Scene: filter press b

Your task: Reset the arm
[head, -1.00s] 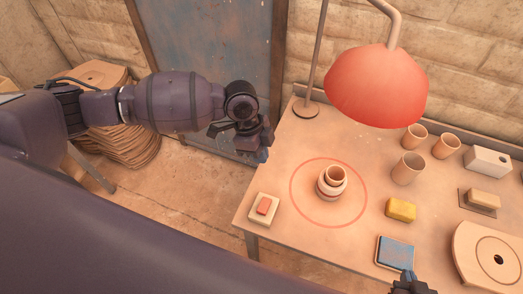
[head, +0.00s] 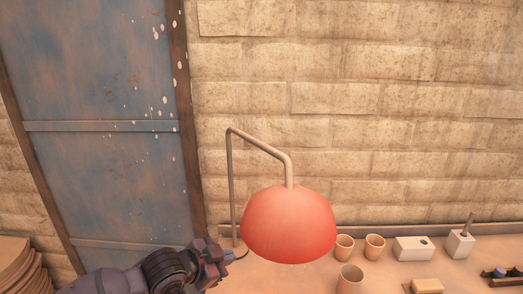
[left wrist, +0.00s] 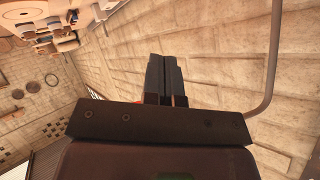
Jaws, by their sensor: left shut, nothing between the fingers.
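My left gripper (head: 214,262) is at the bottom of the head view, left of the red lamp shade (head: 288,226). It appears in front of the lamp's foot, and I cannot tell how far apart they are. In the left wrist view its two fingers (left wrist: 163,76) lie close together, shut with nothing between them. My right gripper is not in view.
The lamp's bent pole (head: 231,185) rises from the table (head: 318,279). Several cups (head: 375,246), a white block (head: 413,248) and a small holder (head: 460,243) stand at the back. A brick wall (head: 350,120) and a blue door (head: 100,130) lie behind.

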